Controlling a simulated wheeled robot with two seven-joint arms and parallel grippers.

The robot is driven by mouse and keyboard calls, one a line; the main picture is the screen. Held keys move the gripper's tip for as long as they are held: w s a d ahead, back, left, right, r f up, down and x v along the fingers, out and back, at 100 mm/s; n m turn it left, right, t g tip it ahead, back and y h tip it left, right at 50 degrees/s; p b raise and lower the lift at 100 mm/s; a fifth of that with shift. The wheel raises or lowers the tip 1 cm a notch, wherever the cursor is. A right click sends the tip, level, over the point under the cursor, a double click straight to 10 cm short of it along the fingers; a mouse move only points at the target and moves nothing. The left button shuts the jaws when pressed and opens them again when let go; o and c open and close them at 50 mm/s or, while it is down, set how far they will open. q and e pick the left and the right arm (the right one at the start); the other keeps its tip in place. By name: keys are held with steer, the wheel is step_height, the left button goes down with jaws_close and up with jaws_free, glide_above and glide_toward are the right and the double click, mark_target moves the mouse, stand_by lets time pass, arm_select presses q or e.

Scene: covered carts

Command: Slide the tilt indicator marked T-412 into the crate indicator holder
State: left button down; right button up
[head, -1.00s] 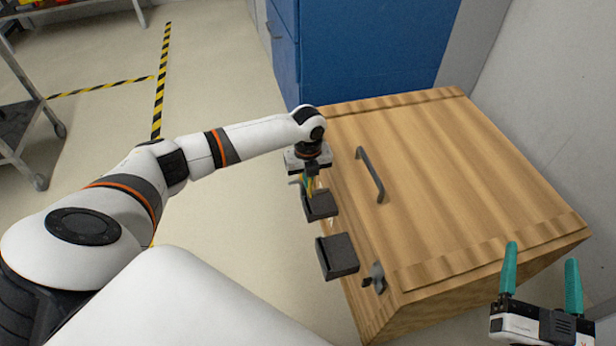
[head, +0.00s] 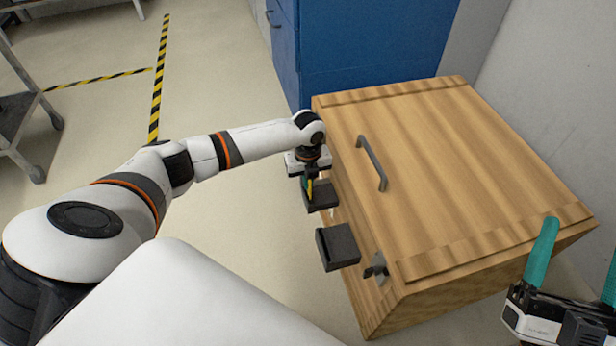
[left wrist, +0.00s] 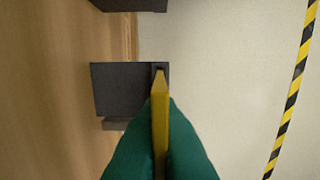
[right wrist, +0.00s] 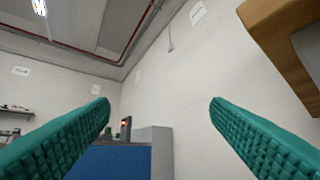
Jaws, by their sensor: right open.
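The tilt indicator, a thin yellow plate (left wrist: 160,130), is held edge-on between the green fingers of my left gripper (head: 309,178), which is shut on it. Its marking cannot be read. A dark holder box (left wrist: 120,92) is fixed to the crate's side; it also shows in the head view (head: 321,196). In the left wrist view the plate's far end overlaps a narrow slot at the box's right end; whether it is inside cannot be told. My right gripper (right wrist: 160,105) is open and empty off the crate's front right.
The wooden crate (head: 440,170) has a grey handle (head: 372,162) on top and a metal latch (head: 376,268). A second dark box (head: 338,247) sits nearer on the same side. A blue cabinet (head: 370,45) stands behind. The floor left of the crate is clear.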

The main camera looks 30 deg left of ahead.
arm_select(q)
steer(key=shift+f, duration=0.35)
arm_select(e)
steer(key=shift+s+r+t, duration=0.3)
steer(key=shift+s+r, duration=0.1)
steer(key=shift+s, duration=0.05)
steer(key=shift+w, duration=0.15)
steer(key=shift+w+f+g, duration=0.75)
steer(key=shift+f+g, duration=0.25)
steer(key=shift+f, duration=0.1)
arm_select(q)
steer(key=shift+p, duration=0.3)
arm_select(e)
steer(key=shift+r, duration=0.15)
steer(key=shift+w, duration=0.1)
